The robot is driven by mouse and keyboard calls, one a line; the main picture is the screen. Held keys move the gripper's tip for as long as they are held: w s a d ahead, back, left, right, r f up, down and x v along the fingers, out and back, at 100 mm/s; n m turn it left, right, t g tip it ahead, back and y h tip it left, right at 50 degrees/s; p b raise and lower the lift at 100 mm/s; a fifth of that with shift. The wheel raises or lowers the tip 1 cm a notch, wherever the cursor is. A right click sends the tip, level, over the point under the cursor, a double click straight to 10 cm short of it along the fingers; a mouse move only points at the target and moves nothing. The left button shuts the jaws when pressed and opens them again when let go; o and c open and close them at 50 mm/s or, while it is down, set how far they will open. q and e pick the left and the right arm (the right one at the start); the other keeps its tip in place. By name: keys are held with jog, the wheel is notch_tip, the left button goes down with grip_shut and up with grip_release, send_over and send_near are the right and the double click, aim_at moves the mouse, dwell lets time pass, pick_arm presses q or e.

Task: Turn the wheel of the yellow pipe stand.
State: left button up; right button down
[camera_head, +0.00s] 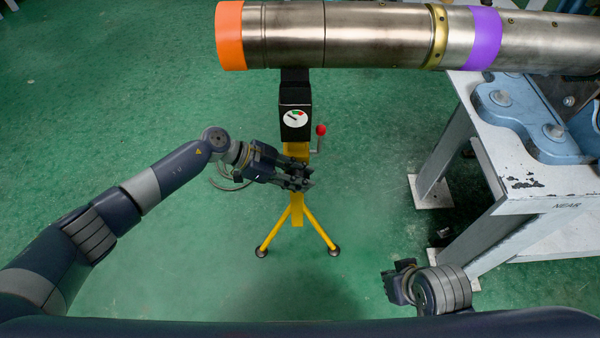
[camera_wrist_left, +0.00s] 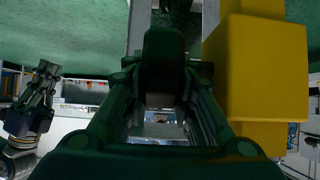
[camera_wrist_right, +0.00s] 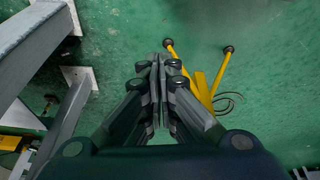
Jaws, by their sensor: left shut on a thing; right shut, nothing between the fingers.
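The yellow pipe stand (camera_head: 297,203) stands upright on the green floor, with spread legs and a black head carrying a gauge (camera_head: 295,118). A short crank with a red knob (camera_head: 321,130) sticks out on its right. My left gripper (camera_head: 302,180) is at the post below the head, shut on a dark part that I cannot clearly identify as the wheel; the gripper covers it. In the left wrist view the yellow post (camera_wrist_left: 262,75) is close on the right of the fingers. My right gripper (camera_wrist_right: 157,72) is shut and empty, low at the right, apart from the stand.
A large metal pipe (camera_head: 370,36) with orange and purple bands lies across the top, above the stand. A white table (camera_head: 510,155) with blue clamp parts stands on the right. A thin dark loop (camera_head: 228,180) shows left of the stand. The floor in front is clear.

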jog(key=shift+x, duration=1.05)
jog(key=shift+s, duration=0.1)
pick_arm(q)
jog(key=o, duration=0.8)
jog(key=v, duration=1.2)
